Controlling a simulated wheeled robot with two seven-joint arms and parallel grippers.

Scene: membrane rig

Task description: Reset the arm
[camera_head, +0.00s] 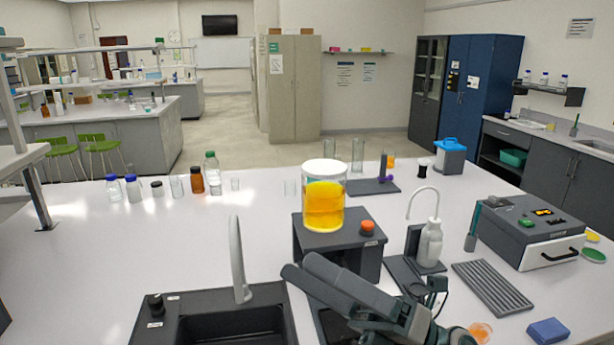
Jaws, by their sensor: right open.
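My right gripper (303,266) shows at the bottom middle, with its two dark fingers pointing to the upper left. It is open, and I see nothing between the fingers. It is in front of a dark box-shaped stand (364,262) and covers part of it. A clear cylinder (323,205) with orange-yellow liquid and a white top stands on this box, beside an orange knob (367,227). My right arm (400,318) comes in from the bottom edge. My left gripper is not in view.
A black sink (175,318) with a pale tap (238,265) lies left of my gripper. A white wash bottle (430,243), a grooved grey tray (491,287) and a grey instrument (530,232) stand to the right. Several bottles line the back left. The left middle of the bench is clear.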

